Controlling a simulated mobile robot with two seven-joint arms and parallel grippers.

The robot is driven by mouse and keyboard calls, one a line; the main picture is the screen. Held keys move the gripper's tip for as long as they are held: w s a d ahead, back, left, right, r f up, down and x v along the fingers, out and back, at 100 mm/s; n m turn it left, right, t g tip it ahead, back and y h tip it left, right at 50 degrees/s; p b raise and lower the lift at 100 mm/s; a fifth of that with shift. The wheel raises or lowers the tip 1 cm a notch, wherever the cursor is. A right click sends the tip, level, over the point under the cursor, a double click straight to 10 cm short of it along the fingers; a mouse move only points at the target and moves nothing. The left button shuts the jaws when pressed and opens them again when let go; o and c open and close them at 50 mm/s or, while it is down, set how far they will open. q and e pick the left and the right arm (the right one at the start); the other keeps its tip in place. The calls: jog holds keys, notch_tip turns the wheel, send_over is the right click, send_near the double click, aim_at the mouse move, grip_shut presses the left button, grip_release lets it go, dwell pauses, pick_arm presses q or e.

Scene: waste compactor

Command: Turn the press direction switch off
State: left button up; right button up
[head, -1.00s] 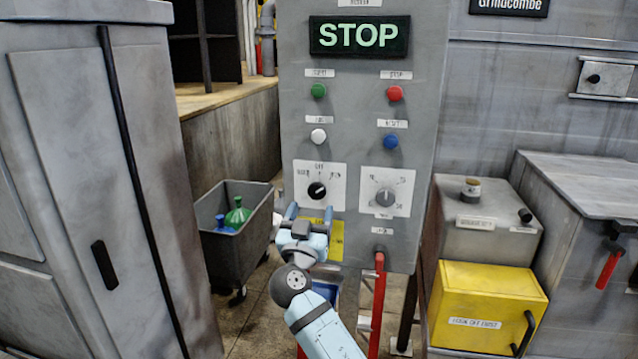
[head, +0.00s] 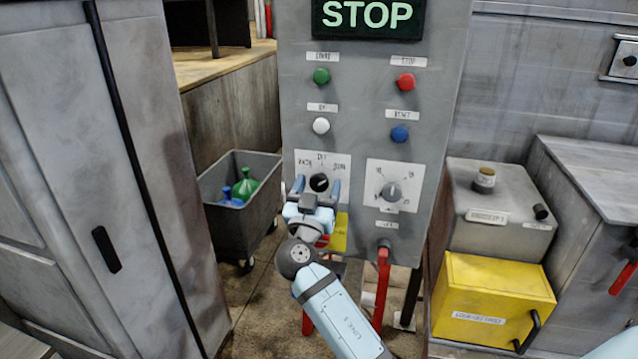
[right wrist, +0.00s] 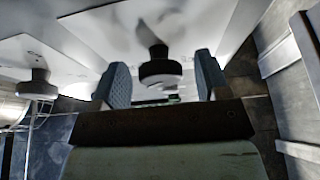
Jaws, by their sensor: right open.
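The press direction switch (head: 319,182) is a black round knob on a white plate with small markings, on the left of the grey control panel (head: 432,150). Its setting is too small to tell. My right gripper (head: 317,186) is open just in front of it, with a finger on either side of the knob. In the right wrist view the dark knob (right wrist: 160,73) lies between the two blue-grey fingers of my right gripper (right wrist: 163,78), with a gap on each side. My left gripper is not in view.
Green, red, white and blue buttons lie above, under a lit STOP sign (head: 368,14). A red handle (head: 382,285) hangs below. A cart with bottles (head: 222,215) and a yellow box (head: 490,300) flank the panel.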

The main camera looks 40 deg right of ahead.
jog(key=shift+c, duration=0.2)
jog(key=c, duration=0.9)
jog(key=shift+o, duration=0.2)
